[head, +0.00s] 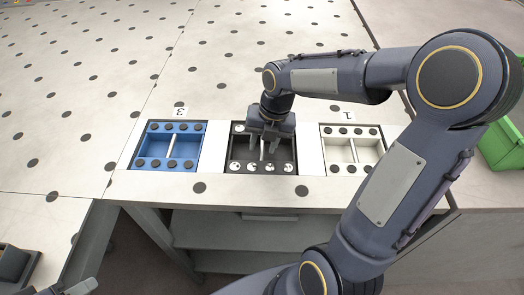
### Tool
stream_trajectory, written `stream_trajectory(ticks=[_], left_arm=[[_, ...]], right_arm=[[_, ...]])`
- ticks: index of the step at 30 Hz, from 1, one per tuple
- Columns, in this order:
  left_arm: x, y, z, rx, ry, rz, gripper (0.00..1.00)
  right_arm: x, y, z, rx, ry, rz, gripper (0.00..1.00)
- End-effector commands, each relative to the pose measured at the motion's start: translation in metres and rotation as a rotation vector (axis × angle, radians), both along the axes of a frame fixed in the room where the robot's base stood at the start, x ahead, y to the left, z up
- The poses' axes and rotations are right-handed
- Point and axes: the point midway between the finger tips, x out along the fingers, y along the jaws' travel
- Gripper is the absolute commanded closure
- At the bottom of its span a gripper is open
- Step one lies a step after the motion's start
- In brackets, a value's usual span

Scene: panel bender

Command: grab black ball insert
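The black insert (235,167) sits in the middle slot at the table's front edge, between a blue insert and a white one. I cannot tell whether the fingers touch the bar. The gripper hides much of the insert's back edge.
The blue insert (154,147) lies to the left, by label 3 (181,113). The white insert (338,151) lies to the right, by label 1 (347,115). A green bin (502,145) stands at the far right. The dotted table top (100,70) behind is clear.

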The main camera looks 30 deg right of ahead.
Motion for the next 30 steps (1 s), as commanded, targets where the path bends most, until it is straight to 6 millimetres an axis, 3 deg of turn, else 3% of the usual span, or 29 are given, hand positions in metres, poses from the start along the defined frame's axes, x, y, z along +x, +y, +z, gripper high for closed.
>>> stream_trajectory(ticks=[7,16,30], left_arm=[[0.0,-0.0001,-0.0001,0.0,0.0,0.0,0.64],[0.0,-0.0001,-0.0001,0.0,0.0,0.0,0.64],[0.0,0.0,0.0003,0.0,0.0,0.0,0.64]], right_arm=[[0.0002,0.0002,-0.0023,0.0,-0.001,-0.001,0.63],[0.0002,0.0002,-0.002,0.0,-0.001,-0.001,1.0],[0.0011,0.0001,0.005,0.0,-0.004,-0.002,1.0]])
